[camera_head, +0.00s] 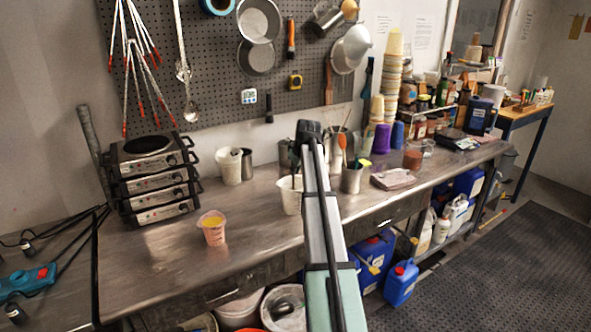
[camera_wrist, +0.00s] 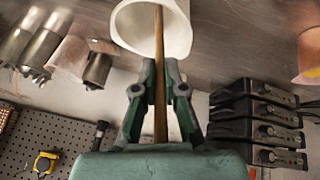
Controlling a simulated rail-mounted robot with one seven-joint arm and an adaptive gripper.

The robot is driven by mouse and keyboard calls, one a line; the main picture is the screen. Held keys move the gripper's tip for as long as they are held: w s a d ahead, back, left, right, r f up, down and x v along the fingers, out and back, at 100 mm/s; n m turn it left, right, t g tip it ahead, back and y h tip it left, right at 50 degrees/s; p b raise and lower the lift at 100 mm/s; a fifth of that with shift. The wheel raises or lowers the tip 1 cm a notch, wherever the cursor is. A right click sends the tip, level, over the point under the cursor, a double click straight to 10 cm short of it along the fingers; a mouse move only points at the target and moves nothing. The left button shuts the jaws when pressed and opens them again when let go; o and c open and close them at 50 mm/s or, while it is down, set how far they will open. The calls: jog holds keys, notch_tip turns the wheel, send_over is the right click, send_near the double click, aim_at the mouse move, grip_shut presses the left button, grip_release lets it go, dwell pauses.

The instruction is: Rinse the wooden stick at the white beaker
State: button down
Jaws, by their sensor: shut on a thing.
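My gripper (camera_wrist: 160,92) is shut on the wooden stick (camera_wrist: 160,115), a thin brown rod running lengthwise between its fingers in the wrist view. The white beaker (camera_wrist: 128,25) is at the top of that view, its mouth facing the camera. The stick's far part lies across this mouth; I cannot tell how deep its tip is or whether it touches the wall. In the head view the white beaker (camera_head: 289,197) stands on the metal counter, partly covered by my arm.
Stacked hot plates (camera_head: 152,178) are at the left. Another pale beaker (camera_head: 228,166) is behind. A metal pot with utensils (camera_head: 352,178) is to the right. The counter's front left is clear.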

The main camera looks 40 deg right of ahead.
jog(key=shift+s+a, duration=0.15)
jog(key=shift+a, duration=0.05)
jog(key=shift+d, duration=0.1)
jog(key=shift+w+d, duration=0.55)
jog(key=shift+s+a, duration=0.15)
jog(key=shift+s+a, duration=0.4)
jog(key=shift+a, duration=0.1)
jog(key=shift+w+d, duration=0.5)
jog(key=shift+d, duration=0.15)
